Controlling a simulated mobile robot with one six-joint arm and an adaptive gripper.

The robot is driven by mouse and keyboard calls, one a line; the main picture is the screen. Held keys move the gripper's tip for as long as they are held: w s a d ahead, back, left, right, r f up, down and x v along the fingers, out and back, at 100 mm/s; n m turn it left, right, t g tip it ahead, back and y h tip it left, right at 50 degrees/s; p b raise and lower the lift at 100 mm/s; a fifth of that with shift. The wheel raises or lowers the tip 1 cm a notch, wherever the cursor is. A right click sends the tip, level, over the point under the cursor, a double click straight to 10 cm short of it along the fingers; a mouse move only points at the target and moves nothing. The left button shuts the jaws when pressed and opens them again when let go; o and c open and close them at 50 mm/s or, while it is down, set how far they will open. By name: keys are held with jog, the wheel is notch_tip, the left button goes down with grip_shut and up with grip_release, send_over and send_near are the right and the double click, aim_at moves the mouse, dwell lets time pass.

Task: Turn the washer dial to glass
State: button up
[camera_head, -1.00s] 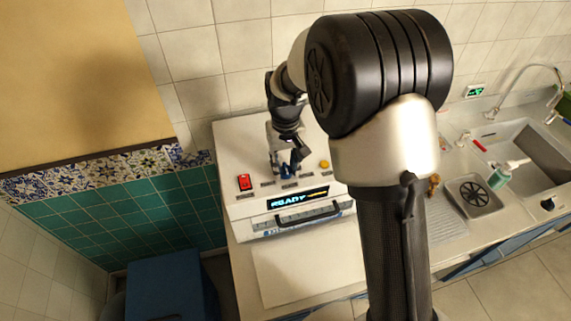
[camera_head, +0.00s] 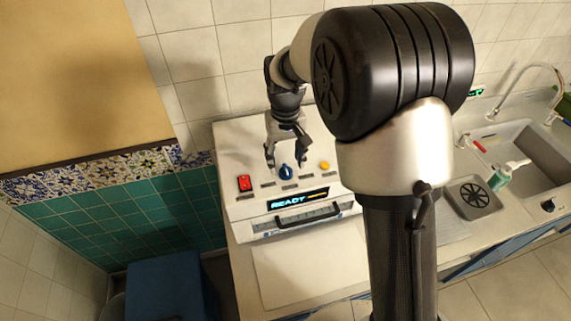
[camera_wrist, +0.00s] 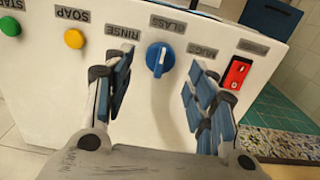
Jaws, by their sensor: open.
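The washer (camera_head: 240,215) is a white box with a lit READY display on its front. Its blue dial (camera_head: 287,171) sits on the top panel, between a red switch and a yellow button. In the wrist view the dial (camera_wrist: 160,58) carries a white stripe lying roughly in line with the GLASS label (camera_wrist: 167,24). I cannot tell which stripe end is the pointer. RINSE (camera_wrist: 122,33) and MUGS (camera_wrist: 203,50) labels flank it. My gripper (camera_head: 287,158) is open and empty. Its fingers (camera_wrist: 160,90) stand either side of the dial, apart from it.
A red switch (camera_wrist: 236,73), a yellow SOAP button (camera_wrist: 75,39) and a green START button (camera_wrist: 10,26) share the panel. The tiled wall stands close behind the washer. A sink (camera_head: 530,155) and a soap bottle (camera_head: 500,177) are at the right.

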aim_at(286, 168)
notch_tip(286, 168, up, 9)
jog(key=shift+f, duration=0.2)
dwell(0.3)
jog(key=s+d+r+m+t+b, duration=0.1)
jog(key=s+d+r+b, duration=0.15)
jog(key=s, duration=0.35)
jog(key=s+d+r+t+b, duration=0.1)
jog(key=s+d+r+b, duration=0.1)
jog(key=s+d, duration=0.3)
jog(key=s+d+f+t+b, duration=0.1)
jog(key=s+f+b, duration=0.1)
jog(key=s, duration=0.6)
jog(key=s+d+f+m+t+b, duration=0.1)
jog(key=s+f+b, duration=0.1)
jog(key=s+f, duration=0.3)
jog(key=s, duration=0.3)
jog(key=shift+s+d+t+b, duration=0.3)
jog(key=shift+d+b, duration=0.05)
jog(key=shift+d, duration=0.05)
jog(key=shift+c, duration=0.4)
